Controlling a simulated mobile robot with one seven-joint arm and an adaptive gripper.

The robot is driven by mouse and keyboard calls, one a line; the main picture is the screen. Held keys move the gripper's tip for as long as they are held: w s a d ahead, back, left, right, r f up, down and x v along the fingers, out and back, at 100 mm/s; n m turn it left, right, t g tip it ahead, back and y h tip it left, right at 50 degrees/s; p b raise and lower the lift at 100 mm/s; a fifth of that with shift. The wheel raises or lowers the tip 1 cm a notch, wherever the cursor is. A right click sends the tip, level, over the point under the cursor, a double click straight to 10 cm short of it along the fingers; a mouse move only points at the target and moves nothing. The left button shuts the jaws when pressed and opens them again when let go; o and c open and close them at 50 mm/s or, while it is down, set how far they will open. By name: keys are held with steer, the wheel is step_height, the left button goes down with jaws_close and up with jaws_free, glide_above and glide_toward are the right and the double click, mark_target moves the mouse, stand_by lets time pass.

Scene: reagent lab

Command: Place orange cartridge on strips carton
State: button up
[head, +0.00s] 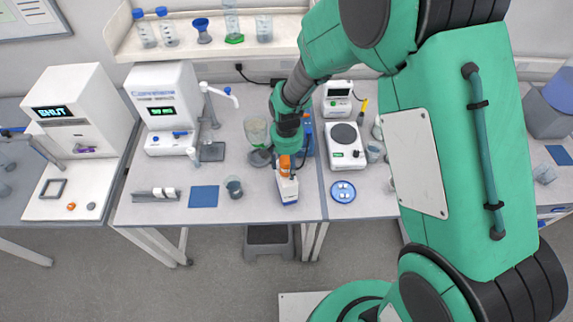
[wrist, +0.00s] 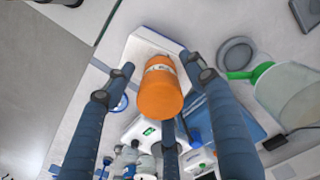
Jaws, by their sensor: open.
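The orange cartridge (head: 285,165) stands at the top of a white and blue carton (head: 288,190), which I take to be the strips carton, near the front of the bench. In the wrist view the orange cartridge (wrist: 160,95) appears to rest on the white carton (wrist: 143,46). My gripper (head: 287,152) is above the carton, around the cartridge. In the wrist view my gripper (wrist: 161,75) is open, with its blue-grey fingers spread around the cartridge and gaps visible on both sides. The contact under the cartridge is partly hidden by the cartridge itself.
A glass vessel (head: 257,134) stands close left of my gripper. A white scale (head: 343,146) and a blue round rack (head: 342,192) are to the right. The front bench edge is near.

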step_height(320, 180, up, 12)
steer(key=shift+r+b, duration=0.15)
steer(key=shift+b, duration=0.3)
stand_by(0.4)
stand_by(0.5)
